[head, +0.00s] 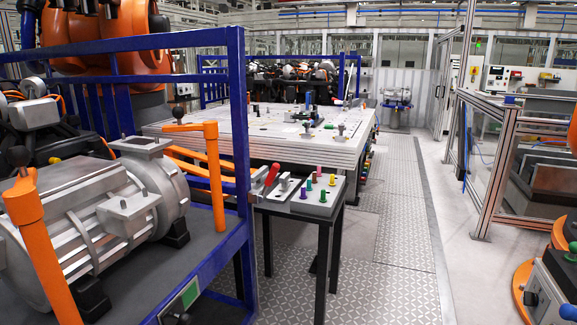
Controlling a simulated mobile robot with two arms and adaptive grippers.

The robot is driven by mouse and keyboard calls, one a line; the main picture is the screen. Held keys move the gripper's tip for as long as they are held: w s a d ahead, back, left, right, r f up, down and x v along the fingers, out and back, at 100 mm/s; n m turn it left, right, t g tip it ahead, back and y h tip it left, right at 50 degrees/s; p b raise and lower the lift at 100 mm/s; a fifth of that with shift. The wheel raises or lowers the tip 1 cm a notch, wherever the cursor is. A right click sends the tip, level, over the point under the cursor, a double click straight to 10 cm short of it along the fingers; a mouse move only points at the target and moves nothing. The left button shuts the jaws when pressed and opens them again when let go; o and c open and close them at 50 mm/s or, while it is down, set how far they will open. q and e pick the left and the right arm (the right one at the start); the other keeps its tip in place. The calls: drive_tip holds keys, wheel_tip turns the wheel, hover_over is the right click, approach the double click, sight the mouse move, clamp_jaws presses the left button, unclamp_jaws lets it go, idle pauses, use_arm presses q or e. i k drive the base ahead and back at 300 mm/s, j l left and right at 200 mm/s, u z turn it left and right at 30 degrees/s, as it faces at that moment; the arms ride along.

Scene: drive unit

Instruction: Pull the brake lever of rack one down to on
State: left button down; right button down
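The blue-framed rack (236,120) at the left carries a grey finned motor (100,210) on its dark deck. I see no readable "rack one" label. A grey plate with a green-and-white label (185,300) sits low on the rack's near side. A black knob (180,318) shows just below it at the picture's bottom edge. This may be the brake lever, but its lower part is cut off and its position cannot be told. Orange posts with black-knobbed clamp arms (215,175) stand on the deck. Neither of my grippers is in view.
A small black-legged table (318,225) with coloured pegs and a red-handled clamp (271,174) stands beside the rack. A large white worktable (250,140) is behind. Patterned floor plates (370,270) are clear. A grey box (550,285) with coloured knobs is at right.

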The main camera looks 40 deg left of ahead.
sight(273, 172)
drive_tip(key=i+j, duration=0.2)
drive_tip(key=j, duration=0.15)
drive_tip(key=i+j, duration=0.2)
drive_tip(key=j, duration=0.15)
drive_tip(key=i+j, duration=0.2)
drive_tip(key=j, duration=0.15)
drive_tip(key=i+j, duration=0.2)
drive_tip(key=j, duration=0.15)
